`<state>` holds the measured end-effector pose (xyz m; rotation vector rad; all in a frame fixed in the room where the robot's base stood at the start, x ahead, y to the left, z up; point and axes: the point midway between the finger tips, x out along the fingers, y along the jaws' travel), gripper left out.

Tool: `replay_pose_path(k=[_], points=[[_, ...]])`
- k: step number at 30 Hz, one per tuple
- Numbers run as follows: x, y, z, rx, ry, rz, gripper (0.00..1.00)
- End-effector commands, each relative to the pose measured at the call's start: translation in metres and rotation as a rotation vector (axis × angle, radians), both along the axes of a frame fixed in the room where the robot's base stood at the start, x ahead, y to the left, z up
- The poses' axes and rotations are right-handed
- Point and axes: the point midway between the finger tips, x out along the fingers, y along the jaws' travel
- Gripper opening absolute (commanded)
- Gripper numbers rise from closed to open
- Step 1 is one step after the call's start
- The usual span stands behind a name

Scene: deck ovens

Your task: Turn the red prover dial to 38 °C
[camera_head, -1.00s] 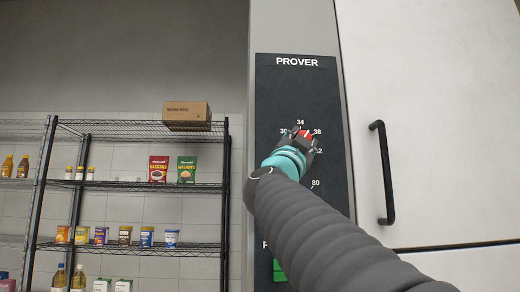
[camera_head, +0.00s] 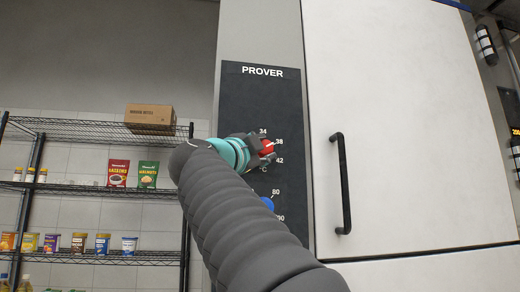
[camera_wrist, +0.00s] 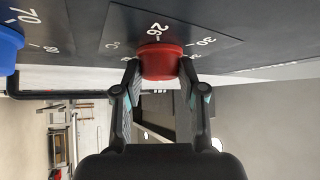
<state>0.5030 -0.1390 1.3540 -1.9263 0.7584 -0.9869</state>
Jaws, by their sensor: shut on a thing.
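The red prover dial (camera_head: 267,147) sits on the black PROVER panel (camera_head: 240,100), with 34, 38 and 42 printed around its upper and right side. A small white mark on its face appears to point toward the 38. My gripper (camera_head: 262,147) is shut on the dial and covers its left part. In the wrist view, the red dial (camera_wrist: 160,64) sits between the two fingertips of my gripper (camera_wrist: 160,72). The number 26 shows above it there.
A blue dial (camera_head: 267,203) is just below the red one, partly behind my arm. The prover door's black handle (camera_head: 342,185) stands out to the right. A wire shelf (camera_head: 95,190) with packets, jars and a box (camera_head: 150,117) is at the left.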

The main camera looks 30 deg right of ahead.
Motion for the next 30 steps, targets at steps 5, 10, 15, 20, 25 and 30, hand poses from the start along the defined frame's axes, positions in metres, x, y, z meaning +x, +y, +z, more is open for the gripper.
replay_pose_path(k=[5, 10, 15, 20, 25, 30], points=[[-0.001, 0.000, 0.002, -0.002, -0.003, 0.000, 0.06], [-0.001, 0.000, 0.002, -0.002, -0.003, 0.000, 0.65], [-0.001, 0.000, 0.001, -0.002, -0.001, 0.000, 0.66], [-0.001, 0.001, 0.000, -0.002, -0.001, 0.001, 0.66], [-0.007, 0.012, -0.004, -0.001, 0.000, 0.002, 0.66], [-0.021, 0.034, -0.014, -0.001, -0.001, 0.005, 0.66]])
